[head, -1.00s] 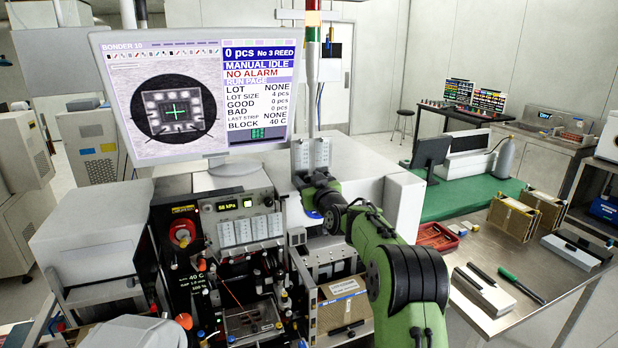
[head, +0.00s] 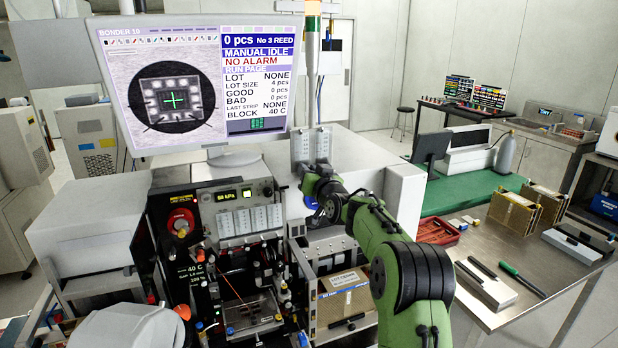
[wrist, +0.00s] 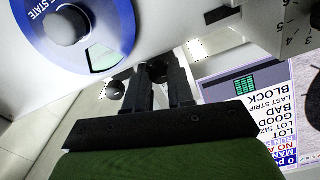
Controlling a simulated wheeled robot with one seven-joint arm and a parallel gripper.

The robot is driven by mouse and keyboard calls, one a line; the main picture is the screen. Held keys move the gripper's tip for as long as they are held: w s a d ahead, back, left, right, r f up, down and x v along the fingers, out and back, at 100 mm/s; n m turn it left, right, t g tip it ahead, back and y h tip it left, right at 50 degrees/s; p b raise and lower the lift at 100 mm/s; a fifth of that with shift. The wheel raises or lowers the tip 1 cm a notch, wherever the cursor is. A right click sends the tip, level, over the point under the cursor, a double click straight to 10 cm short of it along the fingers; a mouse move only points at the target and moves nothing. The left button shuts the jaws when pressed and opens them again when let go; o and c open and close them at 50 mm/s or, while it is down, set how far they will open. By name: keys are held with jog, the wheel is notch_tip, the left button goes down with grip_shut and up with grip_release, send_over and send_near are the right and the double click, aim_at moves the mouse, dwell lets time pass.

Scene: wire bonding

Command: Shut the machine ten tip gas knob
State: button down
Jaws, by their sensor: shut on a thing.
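Machine ten shows by its screen (head: 195,80), headed BONDER 10. My gripper (wrist: 157,80) is at the machine's front, right of the gauge panel in the head view. In the wrist view its two dark fingers are close together on a small dark round knob (wrist: 157,70), most of which they hide. Whether this is the tip gas knob cannot be read. A blue-ringed dial with a grey knob (wrist: 67,26) and the word STATE is at the upper left, apart from the fingers. In the head view my arm hides the knob.
A red rotary switch (head: 181,223) and a pressure display (head: 227,195) are on the panel to the left. A cardboard box (head: 345,298) sits low, under my arm. A steel bench (head: 540,285) with tools stands at the right. A numbered scale (wrist: 295,28) shows in the wrist view.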

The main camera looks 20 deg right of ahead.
jog(key=c, duration=1)
grip_release()
jog(key=s+b, duration=0.4)
jog(key=s, duration=1.1)
jog(key=shift+s+b, duration=0.35)
jog(key=shift+s, duration=0.05)
